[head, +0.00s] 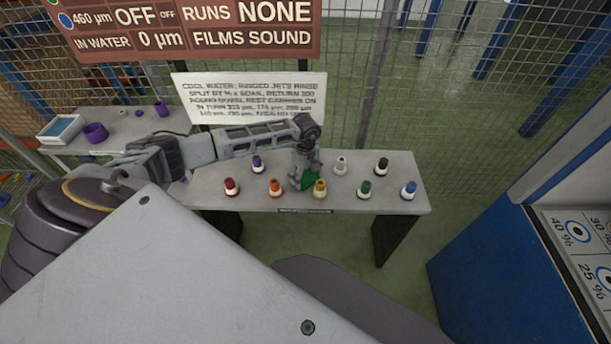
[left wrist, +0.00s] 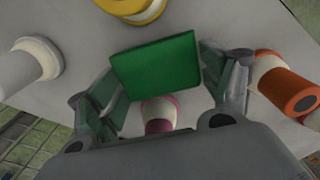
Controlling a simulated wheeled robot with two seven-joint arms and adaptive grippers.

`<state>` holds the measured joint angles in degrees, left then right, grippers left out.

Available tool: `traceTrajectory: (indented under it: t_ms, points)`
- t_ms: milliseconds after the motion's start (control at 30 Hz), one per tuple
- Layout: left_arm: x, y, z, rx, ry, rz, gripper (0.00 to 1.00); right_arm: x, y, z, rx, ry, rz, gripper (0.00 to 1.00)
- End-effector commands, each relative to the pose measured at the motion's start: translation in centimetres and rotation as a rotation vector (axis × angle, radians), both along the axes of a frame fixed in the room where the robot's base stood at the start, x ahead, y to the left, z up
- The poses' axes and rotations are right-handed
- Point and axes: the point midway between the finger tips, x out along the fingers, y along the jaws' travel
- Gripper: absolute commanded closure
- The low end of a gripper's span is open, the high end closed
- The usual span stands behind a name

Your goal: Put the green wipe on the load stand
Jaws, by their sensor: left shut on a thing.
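My left gripper (head: 307,178) is shut on the green wipe (head: 309,182), a small flat green piece, just above the grey table (head: 225,203) in the head view. In the left wrist view the green wipe (left wrist: 155,65) lies between the two fingers (left wrist: 165,85). I cannot tell which surface is the load stand; the small label (head: 305,211) on the table's front edge is too small to read. My right gripper is not in view.
Several capped bottles stand around the gripper: yellow (head: 320,188) close by, orange (head: 275,187), purple (head: 257,165), white (head: 341,166), green (head: 366,188) and others. A back-left table (head: 125,133) holds a blue tray (head: 60,130) and purple items. A wire fence and sign stand behind.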

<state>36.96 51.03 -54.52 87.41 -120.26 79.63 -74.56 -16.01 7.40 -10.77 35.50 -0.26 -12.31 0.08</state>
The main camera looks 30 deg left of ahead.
Motion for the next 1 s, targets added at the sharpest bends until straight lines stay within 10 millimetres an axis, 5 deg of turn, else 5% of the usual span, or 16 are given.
traceTrajectory:
  t_ms: [567,600,700,1000]
  points:
    - [0.0,0.0,-0.7,0.000,-0.001,0.001,0.39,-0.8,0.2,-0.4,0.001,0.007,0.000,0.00]
    - [0.0,0.0,-0.6,0.000,-0.001,0.001,0.15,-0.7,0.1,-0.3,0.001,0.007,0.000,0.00]
    - [0.0,0.0,-0.6,0.000,-0.001,0.001,0.02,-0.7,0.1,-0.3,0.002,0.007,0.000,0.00]
    - [0.0,0.0,-0.6,0.000,-0.001,0.001,0.00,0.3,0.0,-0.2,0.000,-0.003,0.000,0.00]
